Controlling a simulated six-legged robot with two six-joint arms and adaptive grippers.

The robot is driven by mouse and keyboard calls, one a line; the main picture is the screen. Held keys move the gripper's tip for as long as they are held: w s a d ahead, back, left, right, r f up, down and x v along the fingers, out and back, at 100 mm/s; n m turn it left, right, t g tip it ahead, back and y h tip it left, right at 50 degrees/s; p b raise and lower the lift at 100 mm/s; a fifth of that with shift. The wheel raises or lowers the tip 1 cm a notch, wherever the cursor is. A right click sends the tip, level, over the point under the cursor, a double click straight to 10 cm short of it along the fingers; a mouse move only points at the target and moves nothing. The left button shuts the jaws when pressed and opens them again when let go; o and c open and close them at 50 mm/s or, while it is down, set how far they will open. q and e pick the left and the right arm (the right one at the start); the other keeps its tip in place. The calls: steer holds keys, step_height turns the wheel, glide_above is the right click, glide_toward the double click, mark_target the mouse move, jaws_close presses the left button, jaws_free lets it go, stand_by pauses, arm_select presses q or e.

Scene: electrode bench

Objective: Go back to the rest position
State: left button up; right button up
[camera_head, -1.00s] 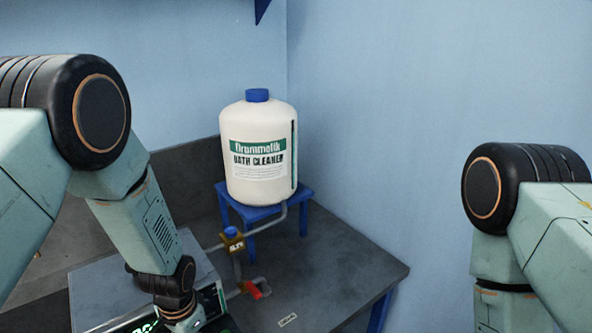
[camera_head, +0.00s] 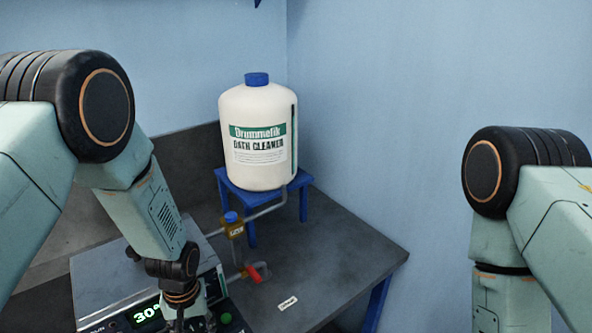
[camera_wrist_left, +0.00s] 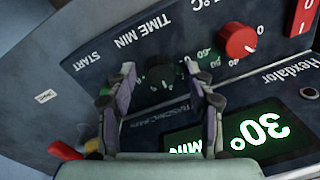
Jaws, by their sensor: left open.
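My left arm comes in from the left in the head view, and its gripper (camera_head: 192,324) is at the bottom edge, low over the front of the grey bath unit (camera_head: 88,285). In the left wrist view the gripper (camera_wrist_left: 159,68) is open, its two fingers spread on either side of a black dial (camera_wrist_left: 160,84) under the "TIME MIN" label. I cannot tell whether the fingers touch the dial. My right arm stands at the right of the head view; its gripper is out of frame.
A white bath cleaner drum (camera_head: 258,150) stands on a blue stand (camera_head: 233,191) on the dark bench (camera_head: 350,255). A brown valve (camera_head: 234,230) and red handle (camera_head: 259,272) sit on its pipe. The panel has a lit display (camera_wrist_left: 225,138) and red knob (camera_wrist_left: 237,40).

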arm_select(q)
steer(key=n, duration=0.3)
steer(key=shift+n, duration=0.3)
steer(key=n, duration=0.3)
steer(key=shift+n, duration=0.4)
steer(key=shift+r, duration=0.65)
